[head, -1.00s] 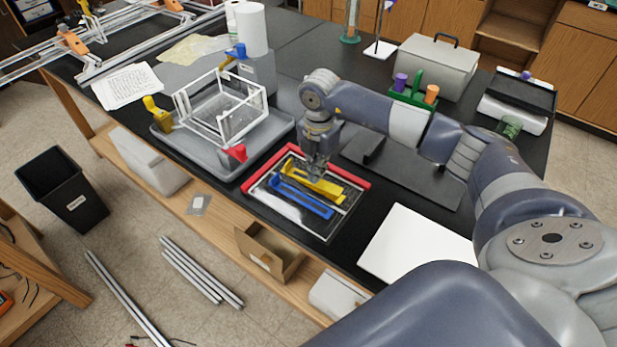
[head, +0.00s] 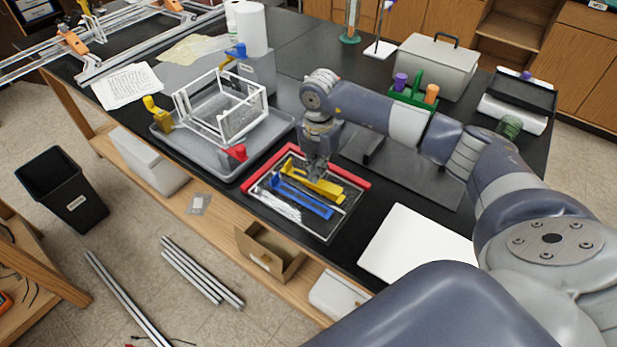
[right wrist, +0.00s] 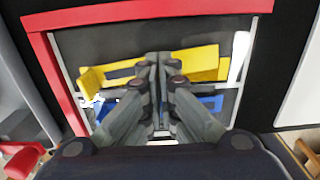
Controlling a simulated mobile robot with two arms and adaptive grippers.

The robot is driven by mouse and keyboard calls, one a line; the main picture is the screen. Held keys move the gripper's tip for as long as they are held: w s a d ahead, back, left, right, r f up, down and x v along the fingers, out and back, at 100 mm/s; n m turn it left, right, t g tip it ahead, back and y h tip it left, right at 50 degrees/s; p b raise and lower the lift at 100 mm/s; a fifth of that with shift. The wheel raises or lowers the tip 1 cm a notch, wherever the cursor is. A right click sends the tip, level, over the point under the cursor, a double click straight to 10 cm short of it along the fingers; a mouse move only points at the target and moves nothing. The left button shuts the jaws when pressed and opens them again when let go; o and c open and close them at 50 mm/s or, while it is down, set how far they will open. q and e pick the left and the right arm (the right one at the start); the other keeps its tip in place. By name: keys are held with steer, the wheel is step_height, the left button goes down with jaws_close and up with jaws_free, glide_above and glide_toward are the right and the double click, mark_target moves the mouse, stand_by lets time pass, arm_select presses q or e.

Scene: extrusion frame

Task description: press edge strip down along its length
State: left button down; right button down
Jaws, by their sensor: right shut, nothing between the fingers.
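A red strip (head: 266,167) lies along two sides of a dark, white-edged panel on the black bench, forming an L. It also shows in the right wrist view (right wrist: 150,13), across the top and down the left. Which strip is the edge strip is not clear. A yellow piece (head: 328,190) and a blue piece (head: 302,199) lie side by side within the panel. My right gripper (head: 317,177) points down at the yellow piece, shut and empty. In the right wrist view its fingertips (right wrist: 164,58) overlap the yellow piece; contact cannot be told. My left gripper is not in view.
A grey tray (head: 190,150) with a white open frame (head: 222,108) stands left of the panel. A white board (head: 418,244) lies to the right, near the bench's front edge. A dark flat plate (head: 420,176) lies behind. An open cardboard box (head: 268,254) sits below the bench top.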

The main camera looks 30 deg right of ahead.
mark_target(334, 189)
steer(key=shift+s+f+b, duration=0.1)
steer(key=shift+f+b, duration=0.5)
steer(key=shift+f, duration=0.35)
stand_by(0.7)
steer(key=shift+r+p, duration=0.7)
steer(key=shift+r, duration=0.3)
steer(key=shift+s+d+p, duration=0.15)
steer(key=shift+s+d, duration=0.25)
steer(key=shift+s, duration=0.3)
steer(key=shift+s+d+p, duration=0.2)
steer(key=shift+s+d, duration=0.2)
steer(key=shift+s, duration=0.25)
steer(key=shift+s+d+p, duration=0.15)
steer(key=shift+s+d, duration=0.25)
steer(key=shift+s, duration=0.3)
steer(key=shift+f+b, duration=0.8)
steer(key=shift+f, duration=0.2)
